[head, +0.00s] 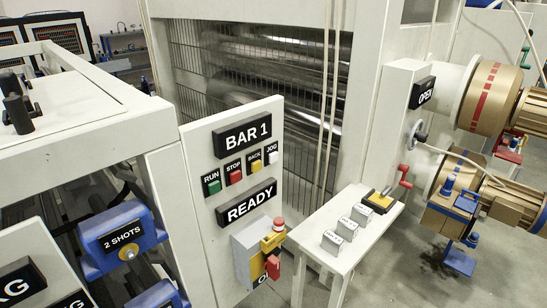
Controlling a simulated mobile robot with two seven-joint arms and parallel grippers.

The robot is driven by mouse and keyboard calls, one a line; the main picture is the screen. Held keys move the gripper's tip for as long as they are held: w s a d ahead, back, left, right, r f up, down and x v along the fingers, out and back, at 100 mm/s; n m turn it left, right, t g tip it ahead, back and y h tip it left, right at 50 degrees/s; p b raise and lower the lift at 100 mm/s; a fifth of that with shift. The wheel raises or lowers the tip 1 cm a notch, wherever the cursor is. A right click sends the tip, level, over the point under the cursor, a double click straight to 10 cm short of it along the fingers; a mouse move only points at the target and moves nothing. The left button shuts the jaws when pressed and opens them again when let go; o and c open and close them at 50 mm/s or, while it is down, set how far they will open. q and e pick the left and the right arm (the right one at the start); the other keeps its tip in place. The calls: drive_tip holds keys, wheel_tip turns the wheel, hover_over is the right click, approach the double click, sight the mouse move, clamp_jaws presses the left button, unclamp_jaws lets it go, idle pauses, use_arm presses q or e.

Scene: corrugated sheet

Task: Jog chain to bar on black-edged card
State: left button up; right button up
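A white control panel (205,185) stands upright in the middle. Its upper black sign (242,135) reads BAR 1, and its lower black sign (246,204) reads READY. Between them are a green RUN button (214,187), a red STOP button (235,176), a yellow BACK button (256,166) and a white JOG button (273,157). A small yellow piece with black edges (379,201) lies at the far end of a white bench; I cannot read any writing on it. The chain cannot be made out. Neither of my grippers is in view.
The bench (318,218) also holds three small grey labelled blocks (347,229). A grey box (250,255) with a yellow and red switch (272,240) juts from the panel's bottom. Metal rollers (275,75) sit behind a wire guard. A black sign (422,93) reads OPEN.

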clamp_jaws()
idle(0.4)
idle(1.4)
